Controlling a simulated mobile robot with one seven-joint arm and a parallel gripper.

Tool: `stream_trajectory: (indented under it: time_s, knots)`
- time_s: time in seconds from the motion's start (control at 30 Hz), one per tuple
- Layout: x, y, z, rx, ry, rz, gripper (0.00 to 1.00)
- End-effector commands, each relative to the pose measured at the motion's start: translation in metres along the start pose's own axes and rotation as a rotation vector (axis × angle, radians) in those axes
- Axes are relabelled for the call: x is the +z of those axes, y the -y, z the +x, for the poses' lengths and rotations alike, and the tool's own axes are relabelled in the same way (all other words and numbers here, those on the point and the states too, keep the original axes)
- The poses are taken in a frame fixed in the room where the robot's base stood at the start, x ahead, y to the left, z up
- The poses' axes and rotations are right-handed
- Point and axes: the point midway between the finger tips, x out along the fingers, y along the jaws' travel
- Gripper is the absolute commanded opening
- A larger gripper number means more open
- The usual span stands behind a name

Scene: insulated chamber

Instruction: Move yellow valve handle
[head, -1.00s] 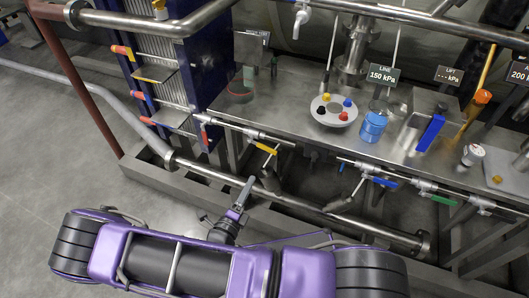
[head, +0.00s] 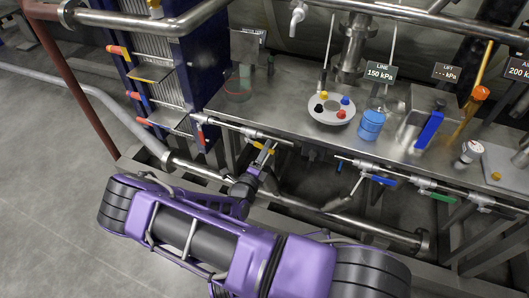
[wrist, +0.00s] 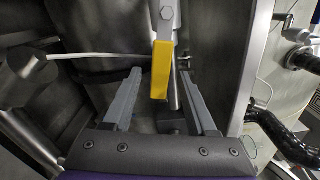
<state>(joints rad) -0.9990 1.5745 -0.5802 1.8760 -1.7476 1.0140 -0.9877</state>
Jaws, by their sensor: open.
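The yellow valve handle (wrist: 160,72) hangs from a metal valve in the upper middle of the wrist view. In the head view the yellow handle (head: 270,150) shows small below the bench's front edge, beside my gripper's tip. My gripper (wrist: 163,85) is open, with its two grey fingers apart. In the wrist view the handle's lower end appears between the finger tips, nearer the middle than either finger. No contact is visible, and the depth between handle and fingers is hard to tell. My gripper also shows in the head view (head: 264,156), dark and partly hidden by my arm.
A blue handle (head: 382,180) and a green handle (head: 441,196) sit along the bench front to the right. Red and orange handles line the blue panel at left. A large horizontal pipe (head: 350,222) runs below the bench. The steel bench (head: 290,95) overhangs the valves.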

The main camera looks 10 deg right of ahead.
Motion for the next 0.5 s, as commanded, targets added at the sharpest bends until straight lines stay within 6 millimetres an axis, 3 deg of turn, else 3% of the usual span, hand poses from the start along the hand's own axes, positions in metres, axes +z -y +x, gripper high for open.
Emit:
stream_trajectory:
  time_s: [0.17, 0.4, 0.5]
  knots:
    - [0.0001, -0.0001, -0.0002, 0.000, 0.000, 0.000, 0.56]
    - [0.0002, -0.0001, -0.0004, 0.000, 0.000, 0.000, 0.12]
    - [0.0002, -0.0002, -0.0005, 0.000, 0.000, 0.001, 0.00]
